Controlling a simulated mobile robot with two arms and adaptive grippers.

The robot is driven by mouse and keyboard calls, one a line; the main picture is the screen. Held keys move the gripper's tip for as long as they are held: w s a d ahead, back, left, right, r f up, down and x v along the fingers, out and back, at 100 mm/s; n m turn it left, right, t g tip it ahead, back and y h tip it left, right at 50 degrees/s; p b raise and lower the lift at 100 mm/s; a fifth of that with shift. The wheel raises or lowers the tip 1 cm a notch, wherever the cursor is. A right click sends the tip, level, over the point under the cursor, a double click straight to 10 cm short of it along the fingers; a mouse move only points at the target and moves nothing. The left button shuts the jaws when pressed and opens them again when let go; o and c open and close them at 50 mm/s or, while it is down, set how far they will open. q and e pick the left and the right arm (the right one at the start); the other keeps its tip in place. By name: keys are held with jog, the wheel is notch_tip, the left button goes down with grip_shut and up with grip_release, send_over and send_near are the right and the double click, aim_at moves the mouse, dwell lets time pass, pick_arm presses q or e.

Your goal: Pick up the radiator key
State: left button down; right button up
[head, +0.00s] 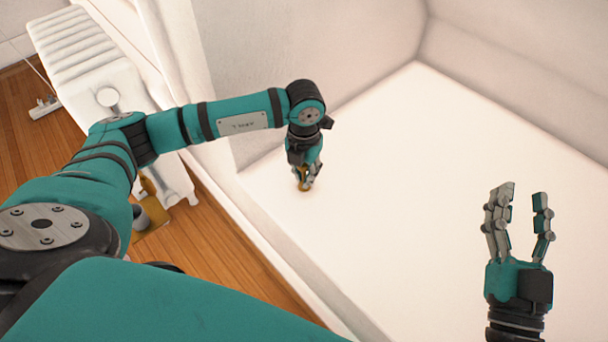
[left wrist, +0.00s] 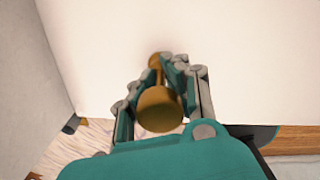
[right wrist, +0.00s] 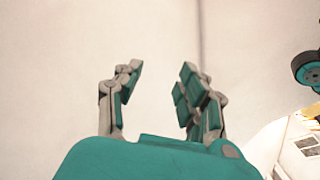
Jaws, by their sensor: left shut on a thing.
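The radiator key (left wrist: 159,108) is a brass-coloured piece with a round knob and a thinner stem. In the left wrist view it sits between the fingers of my left gripper (left wrist: 160,88), which is shut on it. In the head view my left gripper (head: 305,182) points down at the white surface, with a bit of the key (head: 304,186) showing at its fingertips. I cannot tell whether the key touches the surface. My right gripper (head: 518,215) is open and empty at the right; its spread fingers also show in the right wrist view (right wrist: 158,85).
A white radiator (head: 75,50) stands at the upper left on a wooden floor (head: 35,130). A white power strip (head: 44,107) lies beside it. A brass-coloured thing (head: 150,222) is partly hidden behind my left arm. The white surface (head: 400,200) is bare, with pale walls behind.

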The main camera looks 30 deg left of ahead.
pick_arm(q)
jog(key=shift+r, duration=0.15)
jog(key=shift+r, duration=0.2)
notch_tip(320, 180, up, 3)
jog(key=shift+r+p, duration=0.1)
jog(key=shift+p, duration=0.7)
jog(key=s+a+p, duration=0.1)
jog(key=s+a, duration=0.1)
jog(key=s, duration=0.5)
jog(key=s+a+r+p, duration=0.1)
jog(key=s+a, duration=0.2)
jog(key=s, duration=0.5)
pick_arm(e)
jog(key=s+d+f+g+h, duration=0.1)
jog(key=f+g, duration=0.3)
jog(key=f, duration=0.3)
jog(key=s+d+f+g+h, duration=0.2)
jog(key=f+g, duration=0.3)
jog(key=f, duration=0.2)
jog(key=shift+f+g, duration=0.25)
jog(key=shift+g, duration=0.05)
pick_arm(q)
jog(key=shift+a+r, duration=0.1)
